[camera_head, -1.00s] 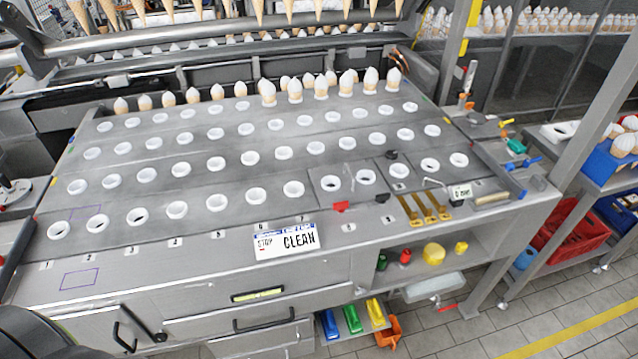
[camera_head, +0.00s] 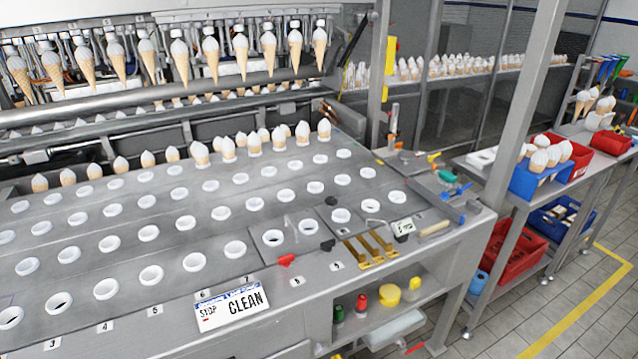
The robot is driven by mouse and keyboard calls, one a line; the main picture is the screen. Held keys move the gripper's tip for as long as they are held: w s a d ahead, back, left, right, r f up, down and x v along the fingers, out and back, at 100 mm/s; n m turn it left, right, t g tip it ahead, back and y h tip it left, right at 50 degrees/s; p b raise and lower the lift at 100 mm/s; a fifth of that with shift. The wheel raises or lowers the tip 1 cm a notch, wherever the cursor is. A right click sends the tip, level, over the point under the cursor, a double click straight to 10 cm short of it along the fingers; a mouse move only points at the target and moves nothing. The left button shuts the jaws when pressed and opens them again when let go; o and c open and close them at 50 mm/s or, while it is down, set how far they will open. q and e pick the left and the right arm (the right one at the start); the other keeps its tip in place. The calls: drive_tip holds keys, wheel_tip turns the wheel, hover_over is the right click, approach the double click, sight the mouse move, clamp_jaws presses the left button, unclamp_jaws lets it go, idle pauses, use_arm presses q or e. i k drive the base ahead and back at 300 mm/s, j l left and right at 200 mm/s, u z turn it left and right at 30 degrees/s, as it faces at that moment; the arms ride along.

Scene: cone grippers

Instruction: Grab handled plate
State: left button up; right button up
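Two flat grey metal plates with white-ringed holes are set in the right part of the grey worktop. The left plate (camera_head: 285,249) has a thin bent wire handle (camera_head: 291,226) standing near its holes. The right plate (camera_head: 355,226) has a similar wire handle (camera_head: 390,213) at its right, beside a small white sign. I cannot tell which of the two is the handled plate meant. Neither of my grippers is in view.
The worktop (camera_head: 95,262) holds rows of ringed holes, with cones along its back. A "STOP CLEAN" sign (camera_head: 232,306), a red clip (camera_head: 286,260) and yellow brackets (camera_head: 371,249) are near the front edge. A grey post (camera_head: 524,110) stands at the right.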

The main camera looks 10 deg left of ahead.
sight(289, 229)
drive_tip(key=u, duration=0.25)
drive_tip(key=i+l+u, duration=0.15)
drive_tip(key=l+u, duration=0.35)
drive_tip(key=i+l+u, duration=0.1)
drive_tip(key=l+u, duration=0.9)
drive_tip(key=i+j, duration=0.05)
